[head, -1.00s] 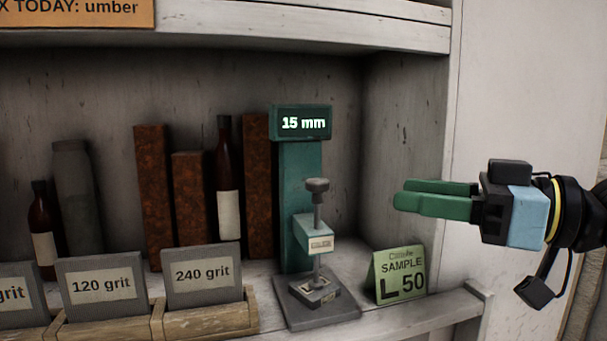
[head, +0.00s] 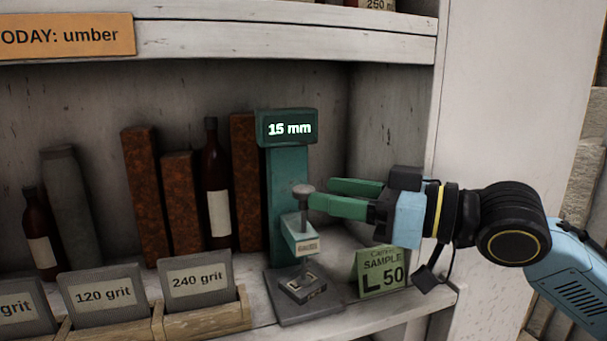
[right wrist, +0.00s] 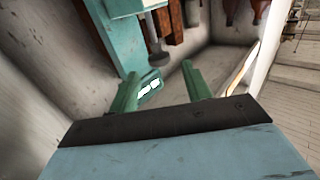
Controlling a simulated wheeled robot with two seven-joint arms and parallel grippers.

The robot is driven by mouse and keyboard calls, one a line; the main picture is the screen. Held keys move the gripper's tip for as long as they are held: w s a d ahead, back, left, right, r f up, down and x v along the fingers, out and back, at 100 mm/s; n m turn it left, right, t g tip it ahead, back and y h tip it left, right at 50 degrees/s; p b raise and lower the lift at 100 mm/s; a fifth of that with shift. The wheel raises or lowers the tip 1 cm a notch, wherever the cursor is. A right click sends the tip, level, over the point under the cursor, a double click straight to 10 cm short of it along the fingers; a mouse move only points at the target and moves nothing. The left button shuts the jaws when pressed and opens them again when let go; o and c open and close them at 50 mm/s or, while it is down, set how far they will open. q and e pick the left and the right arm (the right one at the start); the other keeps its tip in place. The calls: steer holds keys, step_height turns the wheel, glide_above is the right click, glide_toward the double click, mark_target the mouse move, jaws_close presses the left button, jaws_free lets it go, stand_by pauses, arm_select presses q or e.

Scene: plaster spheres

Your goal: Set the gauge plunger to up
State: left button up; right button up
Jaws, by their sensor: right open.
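The gauge (head: 283,195) is a green post on a grey base, standing on the shelf, with a lit display (head: 288,128) reading 15 mm. Its plunger (head: 304,190) has a grey round knob on a thin stem, above a pale green bracket (head: 302,238) and over a small grey block (head: 303,288). My right gripper (head: 320,194) is open, just right of the plunger knob; in the head view one fingertip overlaps the stem's edge, and I cannot tell whether it touches. In the right wrist view its green fingers (right wrist: 166,85) are apart with the knob beyond them. My left gripper is not in view.
A green sample card (head: 380,272) marked L 50 stands right of the gauge, below my right gripper. Grit packets (head: 198,284) in a wooden rack stand at front left. Bottles (head: 217,185) and brown blocks line the back. The shelf's side wall is at the right.

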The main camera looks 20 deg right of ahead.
mark_target(303, 188)
steer(key=shift+p+x, duration=0.65)
steer(key=shift+x, duration=2)
jaws_close()
